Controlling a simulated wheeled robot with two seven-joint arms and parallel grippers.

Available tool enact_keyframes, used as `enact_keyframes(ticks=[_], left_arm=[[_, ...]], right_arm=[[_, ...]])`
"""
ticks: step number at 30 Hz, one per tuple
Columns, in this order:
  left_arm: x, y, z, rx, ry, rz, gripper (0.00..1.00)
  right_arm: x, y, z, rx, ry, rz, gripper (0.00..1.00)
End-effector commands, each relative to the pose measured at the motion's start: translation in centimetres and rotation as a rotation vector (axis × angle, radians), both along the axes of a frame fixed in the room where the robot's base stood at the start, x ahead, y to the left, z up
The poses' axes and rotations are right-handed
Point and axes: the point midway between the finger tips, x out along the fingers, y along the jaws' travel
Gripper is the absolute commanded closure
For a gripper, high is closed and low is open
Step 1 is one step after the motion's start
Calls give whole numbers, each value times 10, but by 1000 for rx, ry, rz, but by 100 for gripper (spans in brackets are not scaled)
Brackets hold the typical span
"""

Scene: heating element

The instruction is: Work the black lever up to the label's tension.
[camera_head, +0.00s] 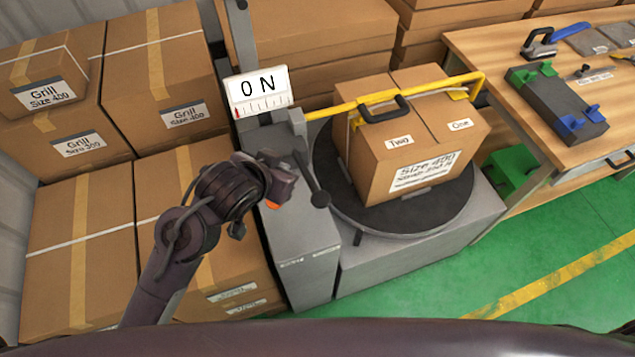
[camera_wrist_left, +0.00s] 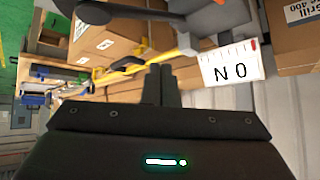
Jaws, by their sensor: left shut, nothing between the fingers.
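The black lever (camera_head: 312,182) with a round knob juts from the grey strapping machine (camera_head: 300,250) and points down toward the turntable. It also shows along the top of the left wrist view (camera_wrist_left: 95,12). The gauge (camera_head: 259,92) reads 0 N, its red mark at the scale's left end; it appears upside down in the wrist view (camera_wrist_left: 231,68). The label (camera_head: 425,172) on the box reads "Size 400"; its second line is blurred. My left gripper (camera_head: 286,172) is just left of the lever, its fingers shut together and empty (camera_wrist_left: 161,84). I cannot tell whether it touches the lever.
A strapped box (camera_head: 385,165) stands on the dark round turntable (camera_head: 350,208) under a yellow arm (camera_head: 350,104) with a black handle. Stacked cartons (camera_head: 95,225) crowd the left. A wooden workbench (camera_head: 480,50) with tools stands at right. Green floor (camera_head: 450,290) is open in front.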

Motion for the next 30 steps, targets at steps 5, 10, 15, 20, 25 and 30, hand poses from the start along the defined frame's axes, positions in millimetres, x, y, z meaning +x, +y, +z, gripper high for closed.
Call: enact_keyframes(ticks=[5, 10, 15, 20, 25, 30], left_arm=[[30, -84, 49, -34, -215, -312, 100], [30, -120, 56, -10, -237, -578, 100], [35, -103, 42, 66, -120, -725, 100], [42, -70, 35, 126, 8, -751, 100], [44, -51, 33, 151, 77, -743, 100], [44, -49, 32, 152, 86, -742, 100]], right_arm=[[0, 0, 2, 0, 0, 0, 58], [1, 1, 4, 1, -1, 1, 58], [1, 4, 6, 5, -1, 1, 58], [1, 7, 7, 8, -1, 2, 58], [1, 7, 7, 9, -2, 2, 58], [2, 7, 7, 9, -2, 2, 58]])
